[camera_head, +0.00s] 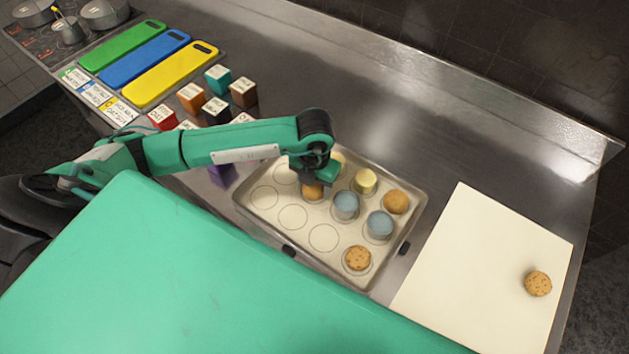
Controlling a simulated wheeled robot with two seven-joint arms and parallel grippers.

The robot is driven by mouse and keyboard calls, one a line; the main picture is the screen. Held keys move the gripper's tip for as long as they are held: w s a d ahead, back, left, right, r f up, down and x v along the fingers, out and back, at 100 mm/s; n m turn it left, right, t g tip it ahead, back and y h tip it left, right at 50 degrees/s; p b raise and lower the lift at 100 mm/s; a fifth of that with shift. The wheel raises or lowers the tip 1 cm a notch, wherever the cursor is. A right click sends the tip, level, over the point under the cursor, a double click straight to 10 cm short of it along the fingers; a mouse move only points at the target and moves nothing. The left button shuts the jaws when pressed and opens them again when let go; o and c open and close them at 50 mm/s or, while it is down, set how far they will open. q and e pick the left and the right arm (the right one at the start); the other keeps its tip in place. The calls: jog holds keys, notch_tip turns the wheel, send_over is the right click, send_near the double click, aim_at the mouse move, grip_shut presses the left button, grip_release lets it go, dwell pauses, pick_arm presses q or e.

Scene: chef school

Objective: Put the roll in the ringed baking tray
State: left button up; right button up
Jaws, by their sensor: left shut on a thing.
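My left gripper (313,182) is over the middle of the ringed baking tray (262,229). It is shut on a golden-brown roll (313,192), which is partly hidden by the fingers and sits low at a ring; I cannot tell whether it touches the tray. A similar roll (396,201) sits in the tray near its right corner. Two blue-grey round pieces (346,205) and a pale yellow one (366,181) stand in rings, with a speckled cookie (357,258) at the front. Several rings at the left are empty. My right gripper is not in view.
A white sheet (470,265) with one speckled cookie (538,283) lies right of the tray. Labelled cubes (243,92) stand behind my left arm. Green, blue and yellow boards (170,74) lie at the back left, near pots (103,14). The counter behind the tray is clear.

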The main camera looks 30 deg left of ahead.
pick_arm(q)
jog(key=shift+f, duration=0.15)
jog(key=o, duration=1)
jog(key=shift+c, duration=0.2)
jog(key=shift+r, duration=0.25)
jog(key=shift+w+r, duration=0.1)
jog(key=shift+r, duration=0.2)
notch_tip(320, 180, up, 10)
jog(key=b, duration=0.3)
jog(key=shift+f+b, duration=0.1)
jog(key=shift+b, duration=0.25)
jog(key=shift+r, duration=0.8)
